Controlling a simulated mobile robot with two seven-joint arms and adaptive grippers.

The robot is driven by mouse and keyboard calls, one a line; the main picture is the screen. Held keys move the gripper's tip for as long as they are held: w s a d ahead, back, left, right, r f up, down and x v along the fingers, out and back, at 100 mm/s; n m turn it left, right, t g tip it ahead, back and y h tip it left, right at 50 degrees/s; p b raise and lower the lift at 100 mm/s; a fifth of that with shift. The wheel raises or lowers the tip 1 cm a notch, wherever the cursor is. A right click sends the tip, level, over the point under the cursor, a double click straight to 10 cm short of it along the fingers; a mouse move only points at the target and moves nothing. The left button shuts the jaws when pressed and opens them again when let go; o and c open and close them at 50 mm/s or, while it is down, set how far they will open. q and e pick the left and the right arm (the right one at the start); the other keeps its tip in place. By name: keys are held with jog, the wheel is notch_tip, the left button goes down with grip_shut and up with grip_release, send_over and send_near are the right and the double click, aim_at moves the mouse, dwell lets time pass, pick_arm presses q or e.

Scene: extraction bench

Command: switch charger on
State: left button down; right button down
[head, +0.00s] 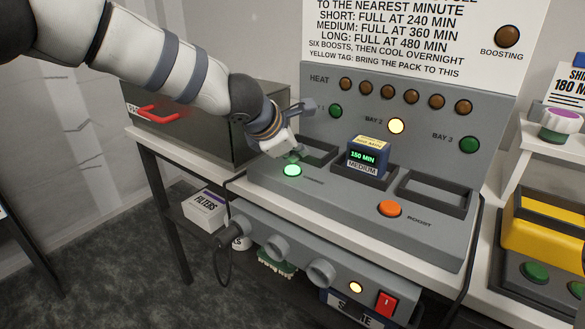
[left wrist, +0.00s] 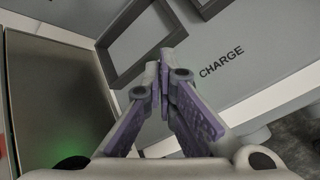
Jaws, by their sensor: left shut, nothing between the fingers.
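The charger (head: 340,206) is a grey console with a sloped panel. A battery pack (head: 368,155) reading "150 MIN" and "MEDIUM" sits in its middle bay; the two outer bays are empty. A lit green button (head: 292,170) is at the panel's left. A red rocker switch (head: 386,304) is on the lower front, beside a lit amber lamp (head: 355,287). My left gripper (head: 297,155) is shut and empty, just above the green button; I cannot tell if it touches. In the left wrist view its fingers (left wrist: 165,75) meet beside the CHARGE label (left wrist: 221,62); the button is hidden.
An orange boost button (head: 389,208) is at the panel's right. The BAY 2 lamp (head: 397,126) glows; the brown heat lamps (head: 387,92) look unlit. A dark metal box (head: 190,135) with a red handle stands left of the charger. Yellow equipment (head: 545,225) stands at the right.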

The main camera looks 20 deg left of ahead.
aim_at(295, 170)
pick_arm(q)
jog(key=shift+r, duration=2.45)
